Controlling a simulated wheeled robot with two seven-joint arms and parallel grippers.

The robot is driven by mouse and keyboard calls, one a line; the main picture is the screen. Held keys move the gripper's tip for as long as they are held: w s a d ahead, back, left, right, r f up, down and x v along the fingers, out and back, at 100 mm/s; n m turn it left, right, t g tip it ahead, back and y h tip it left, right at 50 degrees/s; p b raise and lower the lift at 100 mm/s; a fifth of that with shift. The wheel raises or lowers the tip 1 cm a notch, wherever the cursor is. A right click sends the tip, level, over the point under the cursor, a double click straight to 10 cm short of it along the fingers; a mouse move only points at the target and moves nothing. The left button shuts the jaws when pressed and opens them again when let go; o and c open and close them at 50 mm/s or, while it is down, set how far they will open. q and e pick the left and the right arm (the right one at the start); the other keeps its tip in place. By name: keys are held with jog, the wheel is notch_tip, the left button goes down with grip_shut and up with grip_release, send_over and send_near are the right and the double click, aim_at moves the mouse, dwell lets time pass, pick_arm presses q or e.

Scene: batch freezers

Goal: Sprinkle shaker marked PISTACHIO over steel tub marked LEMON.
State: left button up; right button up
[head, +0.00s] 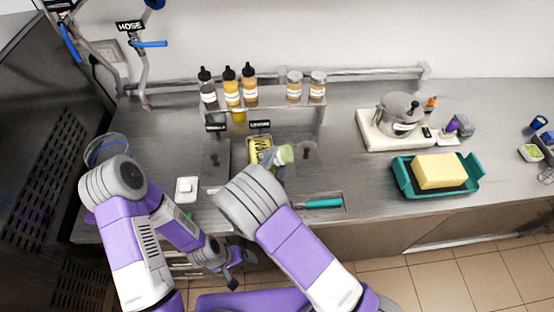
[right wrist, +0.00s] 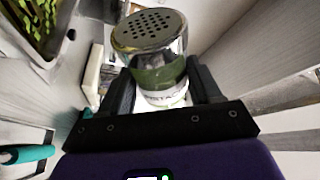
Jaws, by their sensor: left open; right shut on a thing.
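The shaker (right wrist: 158,74) has a perforated steel lid, green contents and a white label, partly hidden, with letters like "ISTAC". My right gripper (right wrist: 160,88) is shut on it, one finger on each side. In the head view the shaker (head: 285,155) is held at the right side of an open tub with yellow contents (head: 254,143), and looks tilted. My right wrist hides part of that tub; the small sign behind it is too blurred to read surely. My left gripper (head: 230,277) is open and empty, low before the counter.
Lidded wells (head: 215,160) flank the open tub. A shelf (head: 285,107) behind holds several bottles and jars. A teal-handled tool (head: 322,203) lies at the front edge. A teal tray (head: 405,184) with a yellow block and a scale with a pot (head: 398,113) stand right.

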jog(key=shift+w, duration=0.15)
jog(key=shift+w+a+p, duration=0.15)
jog(key=shift+w+p, duration=0.2)
jog(key=shift+w, duration=1.6)
jog(key=shift+r+p, duration=0.95)
jog(key=shift+p, duration=0.05)
jog(key=shift+f+b, duration=0.5)
jog(key=shift+f, duration=0.45)
jog(key=shift+r+p, duration=0.95)
jog(key=shift+p, duration=0.05)
notch_tip(320, 180, down, 2)
jog(key=shift+b, duration=0.55)
jog(key=shift+w+r, duration=0.1)
jog(key=shift+w, duration=0.05)
